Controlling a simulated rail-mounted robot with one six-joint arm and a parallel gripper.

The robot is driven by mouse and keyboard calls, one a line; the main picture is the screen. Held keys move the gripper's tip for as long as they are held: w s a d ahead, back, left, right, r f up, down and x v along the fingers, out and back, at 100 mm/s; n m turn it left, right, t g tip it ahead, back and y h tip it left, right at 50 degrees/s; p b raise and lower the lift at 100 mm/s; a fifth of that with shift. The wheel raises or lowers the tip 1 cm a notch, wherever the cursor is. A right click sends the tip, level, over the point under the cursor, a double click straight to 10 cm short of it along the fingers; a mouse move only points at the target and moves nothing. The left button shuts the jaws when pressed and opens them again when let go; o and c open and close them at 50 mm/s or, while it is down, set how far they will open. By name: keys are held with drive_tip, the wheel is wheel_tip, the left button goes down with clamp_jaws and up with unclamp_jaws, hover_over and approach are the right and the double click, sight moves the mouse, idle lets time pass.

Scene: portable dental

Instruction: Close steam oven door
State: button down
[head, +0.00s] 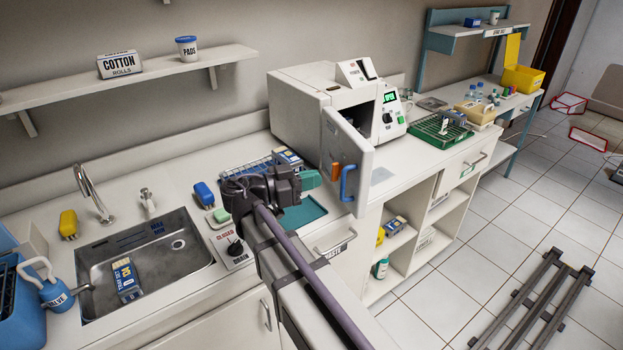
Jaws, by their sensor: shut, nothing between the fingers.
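The steam oven (300,112) is a white box on the counter, with a control panel (391,113) on its right side. Its door (347,160) stands open, swung out toward the front edge of the counter, with an orange latch and a blue handle (348,183) on its face. Part of the dark chamber shows behind the door. A small gap seems to separate the fingertips from the door, but contact is hard to judge.
A sink (150,262) with a faucet lies left. A blue rack (245,170) and teal mat (300,214) lie near my gripper. A green tray (440,131) sits right of the oven.

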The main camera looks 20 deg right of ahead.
sight(361, 169)
drive_tip(key=d, duration=1)
drive_tip(key=shift+s+d, duration=0.2)
drive_tip(key=shift+s, duration=0.1)
drive_tip(key=shift+d, duration=0.1)
